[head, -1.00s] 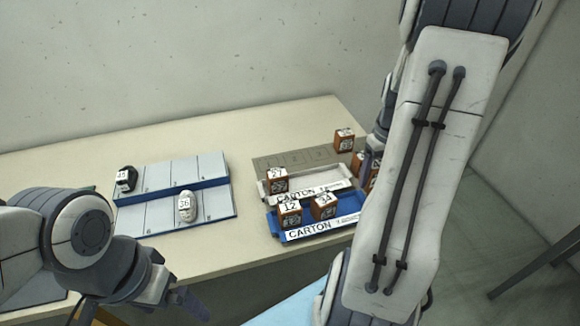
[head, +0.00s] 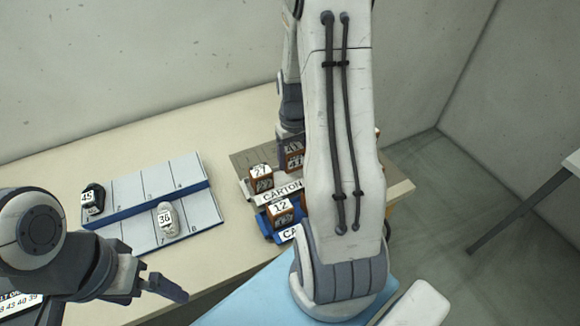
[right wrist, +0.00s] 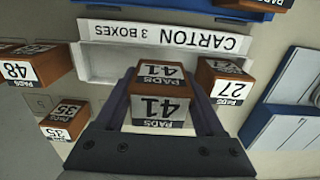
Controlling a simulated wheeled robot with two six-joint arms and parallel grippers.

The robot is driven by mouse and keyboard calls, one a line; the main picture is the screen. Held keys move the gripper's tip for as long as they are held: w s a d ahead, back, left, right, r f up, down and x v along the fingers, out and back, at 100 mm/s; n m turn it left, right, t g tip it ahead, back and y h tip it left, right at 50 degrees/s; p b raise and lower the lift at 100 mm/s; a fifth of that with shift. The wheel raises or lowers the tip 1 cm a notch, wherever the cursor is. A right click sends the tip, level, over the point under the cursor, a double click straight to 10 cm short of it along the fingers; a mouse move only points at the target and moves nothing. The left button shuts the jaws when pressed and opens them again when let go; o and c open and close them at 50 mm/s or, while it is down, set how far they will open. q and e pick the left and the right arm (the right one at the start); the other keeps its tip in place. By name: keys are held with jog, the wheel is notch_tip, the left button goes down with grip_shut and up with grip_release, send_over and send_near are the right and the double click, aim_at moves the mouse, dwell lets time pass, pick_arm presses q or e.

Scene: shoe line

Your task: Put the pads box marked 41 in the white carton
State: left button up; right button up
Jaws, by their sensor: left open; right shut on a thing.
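The pads box marked 41 (right wrist: 160,92) is brown with white labels and sits between the fingers of my right gripper (right wrist: 163,105), which is shut on it. In the head view the box (head: 293,156) shows under the right gripper (head: 290,132), by the far side of the white carton. The white carton (right wrist: 98,62) lies beneath or just beyond the box in the right wrist view; the exact height gap cannot be told. Its label (head: 284,191) shows in the head view. My left gripper (head: 170,287) is open and empty at the table's front.
The box marked 27 (right wrist: 224,82) stands at one end of the white carton. Boxes marked 48 (right wrist: 35,66) and 35 (right wrist: 66,118) stand outside it. A blue carton (head: 265,226) holds the box marked 12 (head: 281,211). A shoe rack (head: 140,190) is at left.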

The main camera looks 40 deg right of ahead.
aim_at(291, 170)
jog(key=shift+w+a+f, duration=0.25)
jog(key=shift+a, duration=0.05)
jog(key=shift+f, duration=2.05)
jog(key=shift+f, duration=0.2)
jog(key=o, duration=1.4)
jog(key=shift+r, duration=0.15)
